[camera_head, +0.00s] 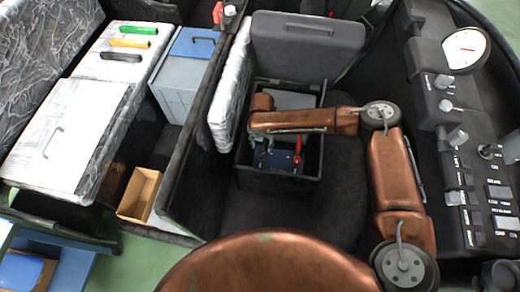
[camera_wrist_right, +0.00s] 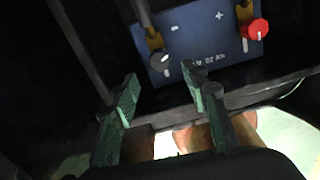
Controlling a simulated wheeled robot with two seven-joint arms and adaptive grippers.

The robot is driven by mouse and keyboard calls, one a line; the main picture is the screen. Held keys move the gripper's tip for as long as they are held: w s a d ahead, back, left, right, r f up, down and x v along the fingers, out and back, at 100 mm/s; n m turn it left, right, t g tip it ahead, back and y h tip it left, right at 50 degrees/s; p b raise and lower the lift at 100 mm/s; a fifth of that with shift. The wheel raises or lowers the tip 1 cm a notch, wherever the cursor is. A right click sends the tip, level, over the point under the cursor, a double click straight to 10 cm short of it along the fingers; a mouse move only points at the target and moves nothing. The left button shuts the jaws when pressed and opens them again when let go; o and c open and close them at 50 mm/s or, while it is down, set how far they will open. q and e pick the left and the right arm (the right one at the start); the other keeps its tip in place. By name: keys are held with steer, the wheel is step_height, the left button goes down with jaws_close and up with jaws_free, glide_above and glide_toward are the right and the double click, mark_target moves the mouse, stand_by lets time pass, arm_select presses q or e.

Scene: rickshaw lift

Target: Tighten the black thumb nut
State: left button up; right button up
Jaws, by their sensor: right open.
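The black thumb nut (camera_wrist_right: 159,63) sits on the minus side of a blue battery (camera_wrist_right: 207,42) in the right wrist view. A red thumb nut (camera_wrist_right: 257,28) sits on the plus side. My right gripper (camera_wrist_right: 161,84) is open, with its green fingers spread just short of the black nut, apart from it. In the head view, my right gripper (camera_head: 262,152) reaches down into a dark box over the blue battery (camera_head: 280,160), beside the red terminal (camera_head: 298,150). The black nut cannot be made out there. My left gripper is not in view.
The dark box (camera_head: 290,185) has walls close around the battery, and its lid (camera_head: 306,46) stands raised behind. A white padded panel (camera_head: 230,85) is at the left. A control panel (camera_head: 462,140) is at the right. A cardboard box (camera_head: 139,194) sits further left.

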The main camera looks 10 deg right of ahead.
mark_target(261, 154)
step_height(261, 154, down, 6)
steer(key=shift+b, duration=0.9)
steer(key=shift+f, duration=0.75)
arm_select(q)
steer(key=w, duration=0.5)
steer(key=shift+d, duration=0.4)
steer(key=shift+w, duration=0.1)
arm_select(e)
jaws_close()
